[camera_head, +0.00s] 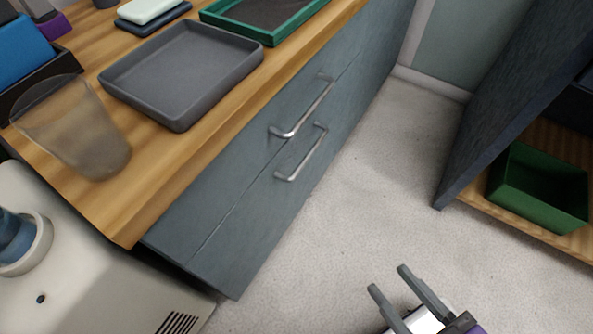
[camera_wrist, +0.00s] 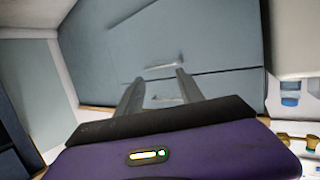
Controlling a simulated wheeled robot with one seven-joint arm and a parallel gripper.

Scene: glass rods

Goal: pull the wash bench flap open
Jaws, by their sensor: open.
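The bench has a grey-blue front (camera_head: 250,190) split by a thin seam into two closed panels. An upper bar handle (camera_head: 316,107) and a lower bar handle (camera_head: 308,155) sit on either side of the seam. I cannot tell which panel is the flap. My gripper (camera_head: 388,279) is open and empty, over the floor, to the right of the front and apart from both handles. In the wrist view its fingers (camera_wrist: 158,80) point at the front, and both handles show between or just beyond the fingertips.
The wooden bench top (camera_head: 190,145) carries a grey tray (camera_head: 185,70), a green-rimmed tray (camera_head: 262,32) and a clear cup (camera_head: 75,135) near the edge. At right, a dark panel (camera_head: 510,90) stands beside a shelf with a green bin (camera_head: 540,190). Pale floor (camera_head: 370,190) lies clear between.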

